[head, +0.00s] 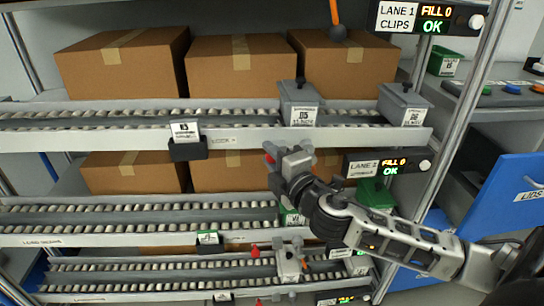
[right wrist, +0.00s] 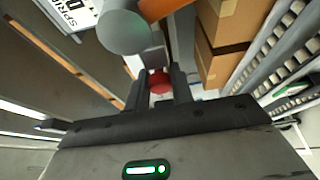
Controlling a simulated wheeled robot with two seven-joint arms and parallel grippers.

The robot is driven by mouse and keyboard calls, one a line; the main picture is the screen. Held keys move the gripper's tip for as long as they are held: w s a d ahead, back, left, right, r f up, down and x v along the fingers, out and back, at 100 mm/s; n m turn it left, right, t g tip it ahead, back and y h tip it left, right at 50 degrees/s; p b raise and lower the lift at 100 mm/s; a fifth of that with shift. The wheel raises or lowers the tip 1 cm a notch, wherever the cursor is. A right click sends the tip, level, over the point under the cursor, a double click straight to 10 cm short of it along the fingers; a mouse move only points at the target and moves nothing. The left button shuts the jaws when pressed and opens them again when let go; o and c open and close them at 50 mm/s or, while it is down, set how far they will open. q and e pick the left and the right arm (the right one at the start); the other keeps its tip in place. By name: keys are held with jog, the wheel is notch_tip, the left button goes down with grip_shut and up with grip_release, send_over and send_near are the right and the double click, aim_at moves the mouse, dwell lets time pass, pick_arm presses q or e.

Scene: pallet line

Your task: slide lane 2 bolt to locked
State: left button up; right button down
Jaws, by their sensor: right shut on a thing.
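My right gripper (head: 284,158) reaches in from the right to the front of the shelf, just left of the lane 2 sign (head: 363,167). It is shut on the lane 2 bolt, whose red knob (head: 269,158) shows at the fingertips. In the right wrist view the red knob (right wrist: 159,82) sits between the two dark fingers (right wrist: 160,88). The rest of the bolt is mostly hidden by the gripper, so I cannot tell its position. The lane 2 sign reads FILL 0 and OK. My left gripper is not in view.
Cardboard boxes (head: 122,65) stand behind the roller lanes (head: 70,120). Grey bins (head: 298,100) sit on the upper lane above my gripper. An orange lever (head: 334,12) hangs at the top. In the right wrist view a grey round part (right wrist: 125,32) is close to the fingers.

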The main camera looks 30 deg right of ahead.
jog(key=c, duration=1.2)
grip_release()
jog(key=shift+d, duration=0.25)
jog(key=shift+c, duration=0.2)
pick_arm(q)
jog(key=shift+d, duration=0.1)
pick_arm(e)
jog(key=shift+s, duration=0.1)
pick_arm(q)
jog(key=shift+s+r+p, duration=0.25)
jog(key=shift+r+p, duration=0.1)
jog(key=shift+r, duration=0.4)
pick_arm(e)
jog(key=s+a, duration=0.1)
jog(key=s, duration=1.4)
jog(key=shift+s+a, duration=0.2)
jog(key=shift+s, duration=0.2)
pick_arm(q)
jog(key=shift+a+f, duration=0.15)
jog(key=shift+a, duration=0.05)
